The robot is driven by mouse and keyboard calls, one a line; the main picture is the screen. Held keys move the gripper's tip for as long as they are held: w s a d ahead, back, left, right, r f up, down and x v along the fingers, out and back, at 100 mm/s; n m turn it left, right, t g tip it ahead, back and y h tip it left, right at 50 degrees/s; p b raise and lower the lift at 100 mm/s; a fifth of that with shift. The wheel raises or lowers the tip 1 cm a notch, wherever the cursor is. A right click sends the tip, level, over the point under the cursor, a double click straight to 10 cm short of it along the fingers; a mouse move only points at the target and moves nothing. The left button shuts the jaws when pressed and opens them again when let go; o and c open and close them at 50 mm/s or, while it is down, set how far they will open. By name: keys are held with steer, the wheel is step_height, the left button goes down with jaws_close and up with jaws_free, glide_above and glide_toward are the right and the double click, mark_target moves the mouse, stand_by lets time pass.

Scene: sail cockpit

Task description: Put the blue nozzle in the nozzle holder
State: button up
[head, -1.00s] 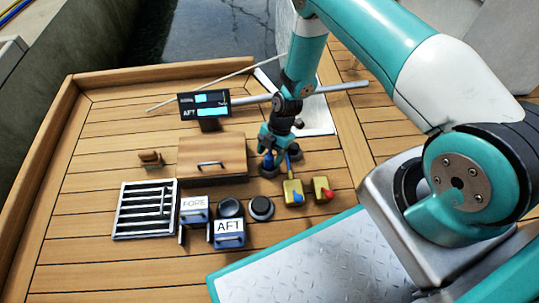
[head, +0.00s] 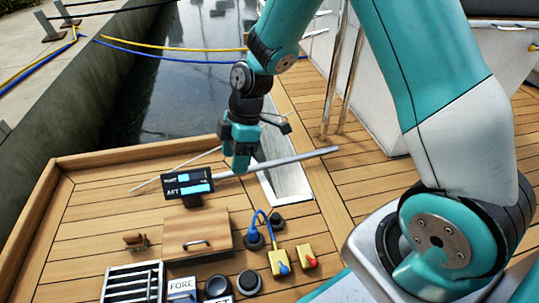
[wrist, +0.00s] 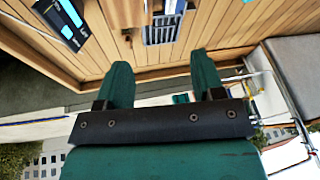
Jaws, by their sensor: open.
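The blue nozzle (head: 253,235) stands in a dark round holder (head: 255,245) on the wooden deck in the head view. A blue hose (head: 264,215) arches from it to a yellow box with a blue knob (head: 279,262). How deep the nozzle sits is too small to tell. A second dark round fitting (head: 277,225) stands just behind to the right and looks empty. My gripper (head: 241,165) is raised well above the deck, beyond the nozzle and apart from it. In the wrist view my gripper (wrist: 161,72) shows two spread fingers with nothing between them.
A black display (head: 188,187) stands left of my gripper. A wooden box (head: 197,234) with a handle, a slatted grate (head: 132,284) and a yellow box with a red knob (head: 307,257) are nearby. A grey pole (head: 285,161) lies across behind.

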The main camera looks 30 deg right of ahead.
steer(key=s+a+r+m+t, duration=0.1)
steer(key=s+r+m, duration=0.8)
steer(key=s+r, duration=0.9)
steer(key=shift+s+a+r+m, duration=0.3)
steer(key=shift+s+a+r, duration=0.1)
steer(key=shift+s+a, duration=0.55)
steer(key=shift+s+d, duration=0.1)
steer(key=shift+d, duration=0.05)
